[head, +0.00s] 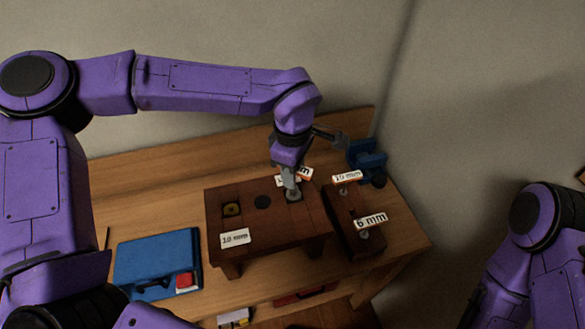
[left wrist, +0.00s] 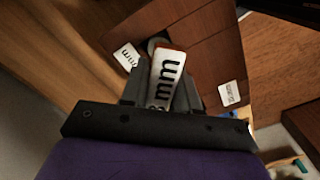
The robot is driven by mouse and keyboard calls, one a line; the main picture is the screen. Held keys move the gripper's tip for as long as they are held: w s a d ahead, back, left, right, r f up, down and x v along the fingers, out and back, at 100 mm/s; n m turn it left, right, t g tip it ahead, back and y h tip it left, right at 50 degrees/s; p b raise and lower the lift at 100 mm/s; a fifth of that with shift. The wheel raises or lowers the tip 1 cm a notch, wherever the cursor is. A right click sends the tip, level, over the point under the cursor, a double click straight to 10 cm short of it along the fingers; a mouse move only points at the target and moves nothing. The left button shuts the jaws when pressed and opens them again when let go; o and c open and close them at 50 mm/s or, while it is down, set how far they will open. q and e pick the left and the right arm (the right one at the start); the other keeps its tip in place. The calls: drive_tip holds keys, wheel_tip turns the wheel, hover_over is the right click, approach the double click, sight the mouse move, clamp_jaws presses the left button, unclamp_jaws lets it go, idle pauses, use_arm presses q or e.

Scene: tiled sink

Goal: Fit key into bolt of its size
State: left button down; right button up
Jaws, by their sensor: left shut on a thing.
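My left gripper (head: 290,183) is shut on a key with a white, red-edged label (head: 302,173). In the left wrist view the fingers (left wrist: 160,88) flank this key (left wrist: 165,80); its label appears to read 8 mm. The key's lower end is over a grey bolt spot (head: 294,197) at the right of the dark wooden bolt stand (head: 285,228); whether it is seated I cannot tell. The stand also has a yellowish bolt spot (head: 231,209), a dark round one (head: 263,202) and a 10 mm label (head: 235,238). My right gripper is out of view.
A dark rack (head: 342,224) to the right of the stand holds a 10 mm key (head: 347,177) and a 6 mm key (head: 370,220). A blue vise (head: 366,160) stands behind it. A blue case (head: 155,262) lies at the left of the wooden bench (head: 150,195).

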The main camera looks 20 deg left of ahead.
use_arm(q)
drive_tip(key=shift+f, duration=0.15)
drive_tip(key=c, duration=0.8)
unclamp_jaws()
wheel_tip(320, 180, up, 10)
drive_tip(key=shift+r+b, duration=0.25)
drive_tip(key=shift+b, duration=0.95)
